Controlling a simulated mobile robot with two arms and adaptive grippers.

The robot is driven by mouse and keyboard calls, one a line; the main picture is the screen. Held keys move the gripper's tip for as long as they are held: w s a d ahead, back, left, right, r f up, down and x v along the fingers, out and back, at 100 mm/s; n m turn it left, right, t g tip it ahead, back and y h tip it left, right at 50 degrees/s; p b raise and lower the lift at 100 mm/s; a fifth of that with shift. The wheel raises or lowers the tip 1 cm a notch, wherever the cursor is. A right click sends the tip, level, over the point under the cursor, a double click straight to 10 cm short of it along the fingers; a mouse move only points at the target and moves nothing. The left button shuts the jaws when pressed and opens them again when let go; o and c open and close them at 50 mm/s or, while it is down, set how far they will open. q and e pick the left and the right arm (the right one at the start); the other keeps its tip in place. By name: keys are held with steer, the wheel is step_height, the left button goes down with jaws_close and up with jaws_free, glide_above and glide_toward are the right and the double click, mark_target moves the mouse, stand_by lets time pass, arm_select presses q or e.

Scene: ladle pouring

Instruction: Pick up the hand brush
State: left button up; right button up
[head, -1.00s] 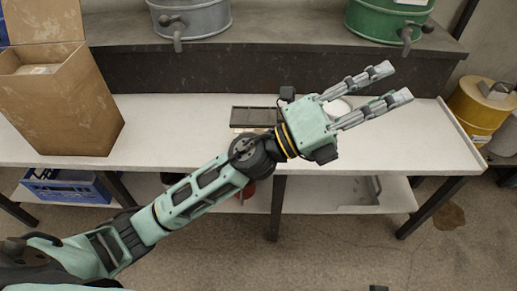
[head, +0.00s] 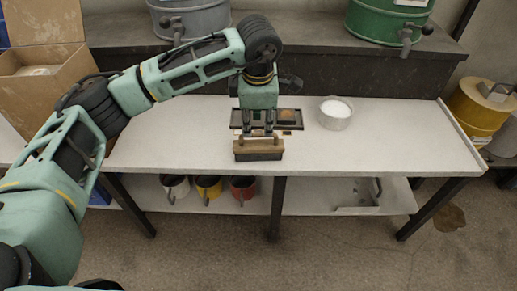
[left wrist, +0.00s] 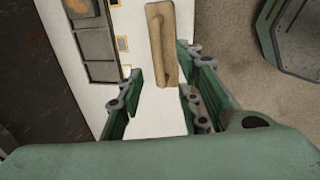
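The hand brush (head: 258,152) lies near the front edge of the white table (head: 400,135), with its wooden handle on top and a dark body below. My left gripper (head: 257,133) points down just above and behind it in the head view. In the left wrist view, its fingers (left wrist: 158,72) are apart, and the tan brush handle (left wrist: 164,35) shows between and beyond them. Whether the fingers touch the handle is unclear. My right gripper is in neither view.
A dark compartment tray (head: 292,116) sits behind the brush, and a white-filled bowl (head: 335,113) stands to the right. A cardboard box (head: 38,70) stands at left. Several mugs (head: 208,188) are on the lower shelf. The table's right part is clear.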

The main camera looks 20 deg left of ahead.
mark_target(259, 134)
arm_select(q)
steer(key=f, duration=0.2)
steer(key=w+f, duration=0.1)
steer(key=f, duration=0.3)
steer(key=shift+w+f+b, duration=0.15)
steer(key=shift+w+b, duration=0.1)
steer(key=shift+b, duration=0.05)
steer(key=shift+w+f, duration=0.15)
steer(key=shift+f, duration=0.25)
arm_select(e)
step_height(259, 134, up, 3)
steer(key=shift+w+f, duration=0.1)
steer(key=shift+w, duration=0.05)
arm_select(q)
steer(key=shift+c, duration=0.4)
jaws_close()
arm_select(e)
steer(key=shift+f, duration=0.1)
arm_select(q)
steer(key=shift+r, duration=0.1)
